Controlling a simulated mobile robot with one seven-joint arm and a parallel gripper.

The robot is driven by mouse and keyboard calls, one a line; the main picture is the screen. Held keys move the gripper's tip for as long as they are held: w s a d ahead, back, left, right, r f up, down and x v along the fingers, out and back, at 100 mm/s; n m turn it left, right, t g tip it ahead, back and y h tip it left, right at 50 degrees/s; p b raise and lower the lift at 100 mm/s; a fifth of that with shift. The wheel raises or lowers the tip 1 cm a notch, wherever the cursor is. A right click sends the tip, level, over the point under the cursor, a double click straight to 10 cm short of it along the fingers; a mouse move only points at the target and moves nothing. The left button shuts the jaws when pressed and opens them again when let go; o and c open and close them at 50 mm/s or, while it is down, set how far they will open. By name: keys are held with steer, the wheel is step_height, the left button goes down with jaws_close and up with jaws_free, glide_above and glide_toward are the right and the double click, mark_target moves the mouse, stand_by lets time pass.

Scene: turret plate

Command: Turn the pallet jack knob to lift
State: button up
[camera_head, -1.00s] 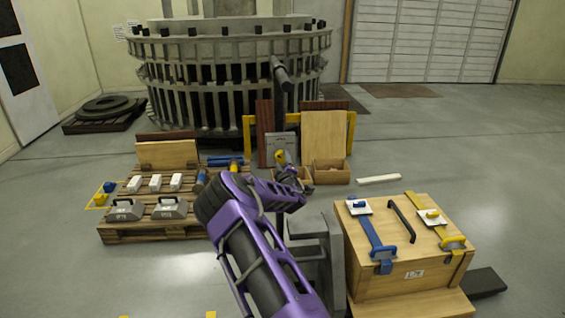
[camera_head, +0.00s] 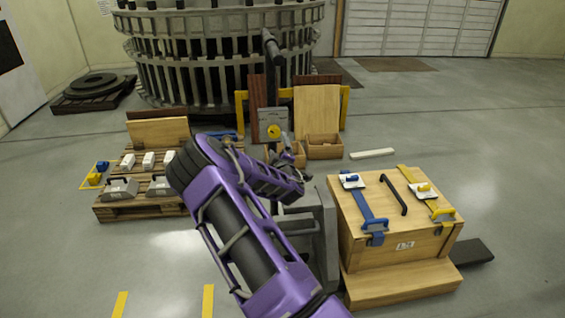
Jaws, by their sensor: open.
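A round yellow knob (camera_head: 274,131) sits on a grey upright panel (camera_head: 266,118) near the middle of the head view. A dark pole with a handle (camera_head: 271,48) rises above this panel, and I take these as parts of the pallet jack. My purple arm reaches up from the bottom and bends over to the right. My gripper (camera_head: 284,156) is open, small and dark, just below the knob in the picture. It appears apart from the knob, but the depth between them is hard to judge. The arm hides the pallet jack's lower part.
A wooden crate (camera_head: 352,215) with blue and yellow straps stands at the right. A pallet (camera_head: 120,211) with weights and white blocks lies at the left. Small wooden boxes (camera_head: 325,150) stand beside the panel. A large slatted turret ring (camera_head: 200,60) is behind. The right floor is mostly clear.

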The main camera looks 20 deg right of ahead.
steer(key=v, duration=1)
steer(key=shift+s, duration=0.1)
